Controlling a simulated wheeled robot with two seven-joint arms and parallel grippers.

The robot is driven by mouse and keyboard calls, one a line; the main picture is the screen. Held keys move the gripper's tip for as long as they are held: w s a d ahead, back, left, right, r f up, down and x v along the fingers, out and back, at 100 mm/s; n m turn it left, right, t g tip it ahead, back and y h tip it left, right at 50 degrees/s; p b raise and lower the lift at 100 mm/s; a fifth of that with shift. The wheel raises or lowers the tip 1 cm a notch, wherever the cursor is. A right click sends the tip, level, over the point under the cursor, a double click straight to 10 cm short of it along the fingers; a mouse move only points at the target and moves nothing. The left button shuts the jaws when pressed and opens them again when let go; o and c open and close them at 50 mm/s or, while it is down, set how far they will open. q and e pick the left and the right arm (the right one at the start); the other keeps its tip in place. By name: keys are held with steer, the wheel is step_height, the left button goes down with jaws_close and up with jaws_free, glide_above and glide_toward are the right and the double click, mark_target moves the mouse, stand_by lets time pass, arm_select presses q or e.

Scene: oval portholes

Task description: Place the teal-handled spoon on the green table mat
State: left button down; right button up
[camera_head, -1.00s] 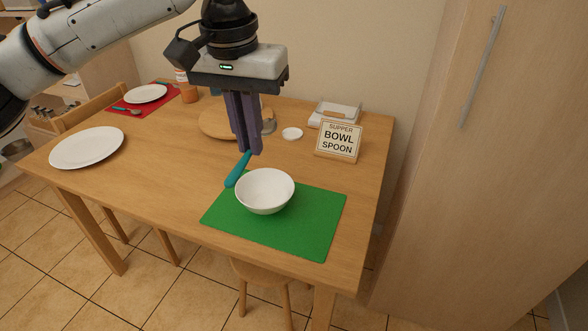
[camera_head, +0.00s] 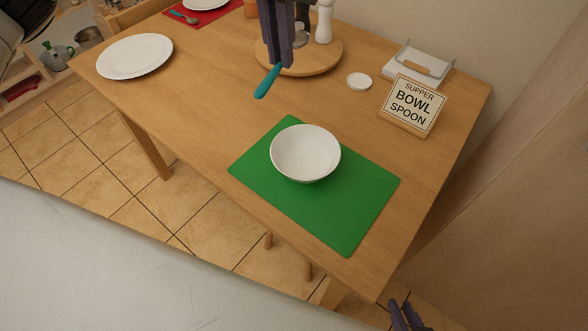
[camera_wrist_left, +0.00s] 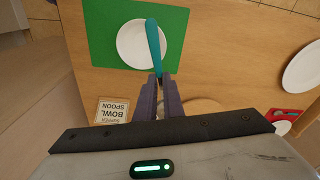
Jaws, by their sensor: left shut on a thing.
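My left gripper (camera_head: 277,62) is shut on the teal-handled spoon (camera_head: 267,82) and holds it above the table, beyond the mat's far left corner. Only the teal handle shows below the fingers; the spoon's bowl end is hidden. The left wrist view shows the handle (camera_wrist_left: 154,45) sticking out from between the fingertips (camera_wrist_left: 158,80), across the view of the white bowl. The green table mat (camera_head: 345,222) lies at the table's near side with a white bowl (camera_head: 305,152) on it. My right gripper (camera_head: 405,314) shows at the bottom edge, fingertips apart, empty.
A sign reading "SUPPER BOWL SPOON" (camera_head: 413,105) stands right of the mat. A small white dish (camera_head: 359,81), a round wooden board (camera_head: 325,60) and a white plate (camera_head: 135,56) are farther back. The mat is bare around the bowl.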

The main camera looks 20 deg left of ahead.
arm_select(q)
steer(key=s+d+f+m+p, duration=0.1)
steer(key=d+f+m+p, duration=0.1)
steer(key=d+f, duration=0.8)
steer(key=m+p, duration=0.1)
steer(key=p, duration=0.1)
glide_above(367, 206)
step_height(367, 206, down, 5)
steer(key=f, duration=1)
steer(key=shift+s+a+f, duration=0.1)
steer(key=shift+s, duration=0.15)
steer(key=shift+f, duration=0.1)
steer(key=c, duration=1.9)
jaws_free()
step_height(367, 206, up, 12)
steer(key=s, duration=0.1)
steer(key=shift+s+a, duration=0.2)
